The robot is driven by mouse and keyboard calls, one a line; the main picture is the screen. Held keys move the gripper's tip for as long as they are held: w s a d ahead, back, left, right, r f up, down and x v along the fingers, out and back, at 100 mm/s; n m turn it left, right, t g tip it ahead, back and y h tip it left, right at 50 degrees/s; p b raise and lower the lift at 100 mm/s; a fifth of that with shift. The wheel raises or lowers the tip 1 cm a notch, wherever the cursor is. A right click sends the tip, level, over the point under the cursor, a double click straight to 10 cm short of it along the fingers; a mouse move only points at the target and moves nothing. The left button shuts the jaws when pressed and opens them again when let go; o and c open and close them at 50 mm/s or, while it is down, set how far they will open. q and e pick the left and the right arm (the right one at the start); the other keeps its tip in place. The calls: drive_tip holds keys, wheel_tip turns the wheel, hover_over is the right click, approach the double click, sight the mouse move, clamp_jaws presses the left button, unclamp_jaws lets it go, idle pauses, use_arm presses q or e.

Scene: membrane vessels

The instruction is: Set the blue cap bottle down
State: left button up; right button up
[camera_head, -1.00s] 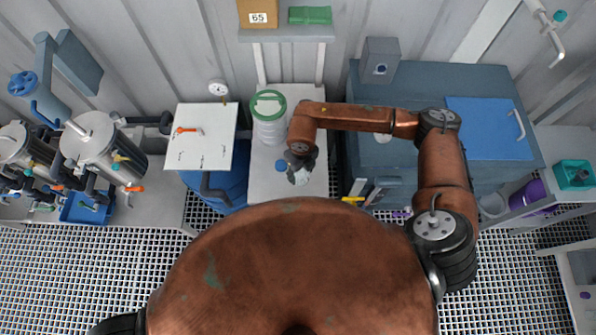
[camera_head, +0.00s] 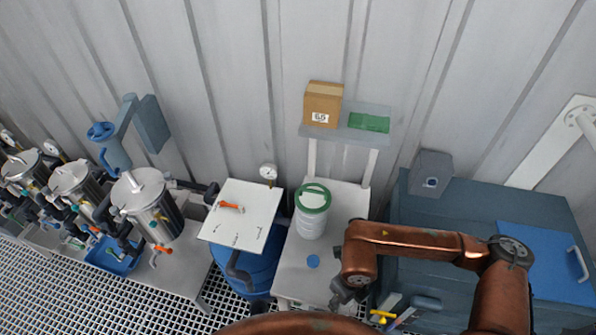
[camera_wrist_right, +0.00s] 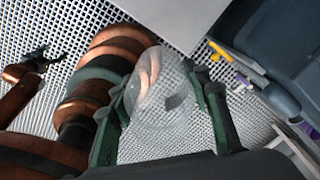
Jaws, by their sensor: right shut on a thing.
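My right gripper (camera_head: 343,297) is at the front right corner of the light bench (camera_head: 296,270) in the head view. In the right wrist view its green-black fingers (camera_wrist_right: 165,110) are shut around a clear, see-through bottle (camera_wrist_right: 158,88). Floor grating shows through and around the bottle; no cap is visible on it. The gripper mostly hides the bottle in the head view. My left gripper (camera_wrist_right: 38,60) shows small at the left of the wrist view; its jaw state is unclear.
A white container with a green ring lid (camera_head: 312,212) stands at the back of the bench. A blue barrel under a white board (camera_head: 243,215) is to the left. A dark blue cabinet (camera_head: 480,225) stands right. A shelf (camera_head: 343,138) overhangs the bench's back.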

drive_tip(key=w+d+r+n+b, duration=0.1)
drive_tip(key=w+n, duration=0.3)
drive_tip(key=n, duration=0.5)
drive_tip(key=w+d+r+n, duration=0.2)
drive_tip(key=w+d+n, duration=0.1)
drive_tip(key=n, duration=0.7)
drive_tip(key=w+d+r+n+b, duration=0.1)
drive_tip(key=w+d+r+n, duration=0.1)
drive_tip(key=n, duration=0.8)
drive_tip(key=w+d, duration=0.1)
drive_tip(key=w, duration=0.1)
drive_tip(key=shift+w+r+b, duration=0.3)
drive_tip(key=shift+w, duration=0.1)
drive_tip(key=shift+s+a, duration=0.1)
